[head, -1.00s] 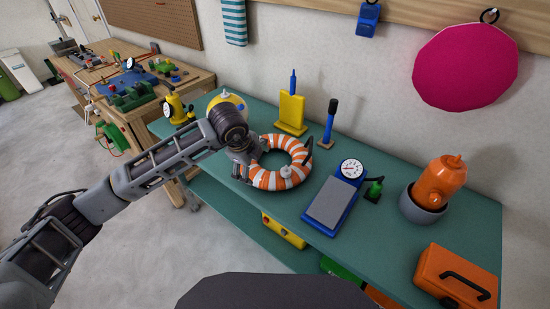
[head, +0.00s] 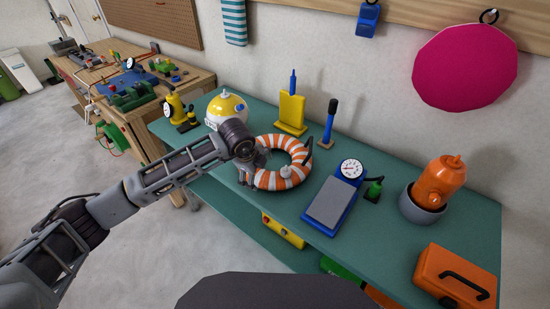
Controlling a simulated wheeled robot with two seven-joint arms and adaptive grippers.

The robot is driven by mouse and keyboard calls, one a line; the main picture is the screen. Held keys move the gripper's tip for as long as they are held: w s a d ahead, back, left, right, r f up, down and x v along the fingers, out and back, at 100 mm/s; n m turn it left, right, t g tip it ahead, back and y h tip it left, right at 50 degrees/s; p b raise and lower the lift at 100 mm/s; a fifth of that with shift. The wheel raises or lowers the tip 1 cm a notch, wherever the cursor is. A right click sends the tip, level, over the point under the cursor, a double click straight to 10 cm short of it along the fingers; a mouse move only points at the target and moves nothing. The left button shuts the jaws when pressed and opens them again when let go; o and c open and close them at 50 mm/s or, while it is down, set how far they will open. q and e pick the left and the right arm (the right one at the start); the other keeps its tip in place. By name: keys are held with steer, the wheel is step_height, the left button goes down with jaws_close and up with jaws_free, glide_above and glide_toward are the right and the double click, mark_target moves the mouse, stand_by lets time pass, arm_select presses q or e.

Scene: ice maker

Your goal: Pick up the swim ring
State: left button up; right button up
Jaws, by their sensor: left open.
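The swim ring (head: 269,181), striped orange and white, lies flat on the green table (head: 385,235). A small pale valve shows on its near right part, and a dark handle-like part stands at its right. My left gripper (head: 250,172) is over the left side of the ring, pointing down, with its jaws open. The wrist hides part of the gripper and of the ring's left side, so I cannot tell whether the fingers touch it. My right gripper is not in view.
A yellow-and-white ball (head: 226,104) stands behind my left wrist. A yellow block (head: 291,113) and a blue-handled tool (head: 329,124) stand behind the ring. A blue scale (head: 334,200) lies to its right. An orange hydrant-shaped thing (head: 438,183) sits in a grey bowl (head: 421,212).

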arm_select(q)
steer(key=x, duration=0.2)
steer(key=shift+d+f, duration=0.1)
steer(key=shift+f, duration=0.3)
steer(key=shift+w+d+f, duration=0.1)
steer(key=shift+w+f, duration=0.1)
steer(key=shift+f, duration=0.65)
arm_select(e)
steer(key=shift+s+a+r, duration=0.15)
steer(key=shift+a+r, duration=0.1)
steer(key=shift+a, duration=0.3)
arm_select(q)
steer(key=shift+c, duration=0.5)
steer(key=c, duration=1.2)
